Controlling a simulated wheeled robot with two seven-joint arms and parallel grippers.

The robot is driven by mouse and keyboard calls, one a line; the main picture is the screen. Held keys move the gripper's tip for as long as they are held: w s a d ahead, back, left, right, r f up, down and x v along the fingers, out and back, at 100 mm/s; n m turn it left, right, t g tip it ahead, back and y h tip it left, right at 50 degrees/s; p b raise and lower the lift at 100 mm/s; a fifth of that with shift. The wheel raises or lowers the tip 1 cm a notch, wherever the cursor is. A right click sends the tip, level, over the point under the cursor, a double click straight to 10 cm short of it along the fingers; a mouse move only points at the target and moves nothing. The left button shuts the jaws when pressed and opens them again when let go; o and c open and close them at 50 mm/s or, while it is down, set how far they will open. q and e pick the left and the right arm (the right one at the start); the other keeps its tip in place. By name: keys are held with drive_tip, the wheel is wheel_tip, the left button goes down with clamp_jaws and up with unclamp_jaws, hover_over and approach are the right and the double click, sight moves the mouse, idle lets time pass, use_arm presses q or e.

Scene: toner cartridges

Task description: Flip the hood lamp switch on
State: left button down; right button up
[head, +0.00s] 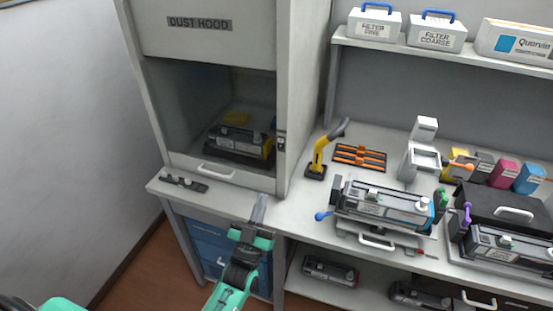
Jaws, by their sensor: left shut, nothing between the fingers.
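The dust hood (208,24) stands at the left of the bench, its front open below the label. A small dark switch plate (281,142), which looks like the lamp switch, sits on the hood's right front post; its position is too small to tell. The hood interior looks dim. My left gripper (261,200) is shut and empty, in front of the hood's lower right corner. It is below the switch plate and apart from it in the picture. My right gripper is not in view.
A cartridge (240,142) lies inside the hood. A dark strip with knobs (184,184) lies on the front ledge at left. A yellow and black tool (321,155) stands right of the hood. A larger cartridge (384,206) sits on the bench further right.

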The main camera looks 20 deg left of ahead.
sight(281, 145)
use_arm(q)
drive_tip(key=shift+w+f+p+x, duration=0.35)
drive_tip(key=shift+p+x, duration=0.65)
drive_tip(key=shift+x, duration=1.15)
drive_tip(key=shift+w+f+p+x, duration=0.35)
drive_tip(key=shift+p+x, duration=0.6)
drive_tip(key=shift+x, duration=1.2)
drive_tip(key=shift+w+f+p+x, duration=0.2)
drive_tip(key=shift+f+p+x, duration=0.25)
drive_tip(key=shift+p+x, duration=1.1)
drive_tip(key=shift+w+r+b, duration=0.35)
drive_tip(key=shift+w+b, duration=0.1)
drive_tip(key=shift+b, duration=0.1)
